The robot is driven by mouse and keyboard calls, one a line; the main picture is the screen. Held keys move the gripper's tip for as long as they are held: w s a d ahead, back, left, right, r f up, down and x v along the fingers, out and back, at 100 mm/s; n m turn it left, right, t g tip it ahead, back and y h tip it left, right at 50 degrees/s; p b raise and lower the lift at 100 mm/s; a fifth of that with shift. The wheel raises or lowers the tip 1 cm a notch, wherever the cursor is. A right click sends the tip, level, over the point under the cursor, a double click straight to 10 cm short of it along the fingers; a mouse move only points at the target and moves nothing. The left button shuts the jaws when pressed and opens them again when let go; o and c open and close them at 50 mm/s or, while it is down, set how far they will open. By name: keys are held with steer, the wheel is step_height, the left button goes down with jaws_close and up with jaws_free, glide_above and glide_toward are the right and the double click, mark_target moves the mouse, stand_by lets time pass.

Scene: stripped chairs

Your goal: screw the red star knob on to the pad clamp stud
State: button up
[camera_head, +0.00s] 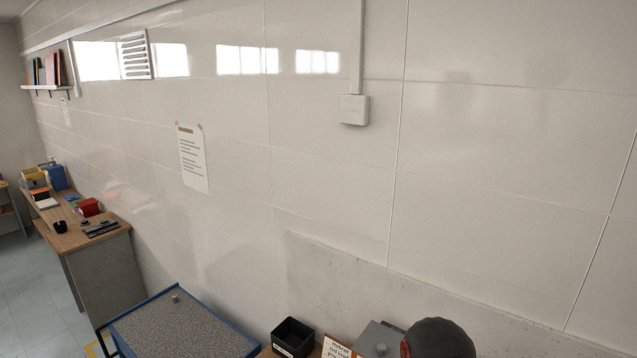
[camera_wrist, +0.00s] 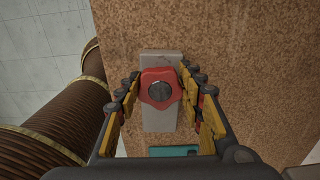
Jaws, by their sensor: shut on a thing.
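The red star knob (camera_wrist: 148,97) is in the middle of the wrist view, with a dark grey round centre. My gripper (camera_wrist: 162,89) is shut on it, one finger on its left and one on its right. A pale grey bar (camera_wrist: 158,122) lies behind the knob, across a brown speckled surface (camera_wrist: 240,50). I cannot tell whether the dark centre is part of the knob or the end of a stud. No other part of the pad clamp stud can be made out. The knob and the bar do not show in the head view.
A brown ribbed hose (camera_wrist: 60,100) with brass bands runs along the left of the wrist view. A teal piece (camera_wrist: 174,152) lies below the bar. In the head view, a blue-edged table (camera_head: 180,325), a black bin (camera_head: 293,336) and a printed card (camera_head: 336,348) stand by the wall.

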steer(key=shift+s+f, duration=0.2)
steer(key=shift+s, duration=0.05)
jaws_close()
steer(key=o, duration=0.9)
jaws_free()
steer(key=shift+m, duration=0.3)
steer(key=o, duration=0.5)
steer(key=shift+w, duration=0.1)
steer(key=shift+w+r, duration=0.1)
steer(key=shift+w, duration=0.05)
steer(key=shift+r, duration=3.65)
